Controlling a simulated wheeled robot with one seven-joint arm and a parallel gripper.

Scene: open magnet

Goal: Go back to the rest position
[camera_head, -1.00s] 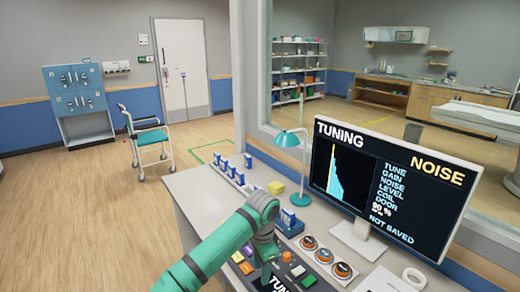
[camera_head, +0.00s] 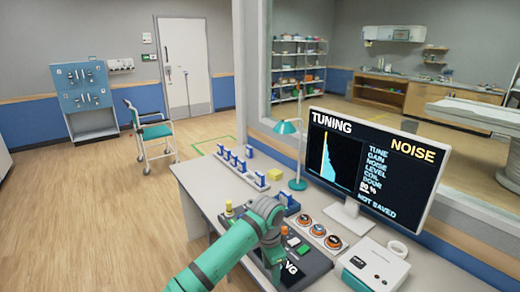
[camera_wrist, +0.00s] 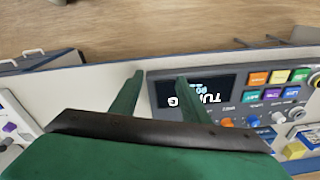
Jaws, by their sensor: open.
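My gripper (camera_wrist: 160,95) shows in the wrist view as two green fingers held apart, with nothing between them. It is above the desk, over the near edge of a dark control panel. The panel (camera_wrist: 222,80) has a small lit screen reading TUNING and rows of coloured buttons and knobs. In the head view my green arm reaches in from the bottom and covers much of the control panel (camera_head: 312,262); the fingertips are hidden there.
A monitor (camera_head: 375,165) showing TUNING and NOT SAVED stands on the desk (camera_head: 205,190). A teal lamp (camera_head: 297,155), round orange-topped dials (camera_head: 318,231) and a white box (camera_head: 374,266) are near the arm. Open floor lies left, with a wheeled chair (camera_head: 155,132).

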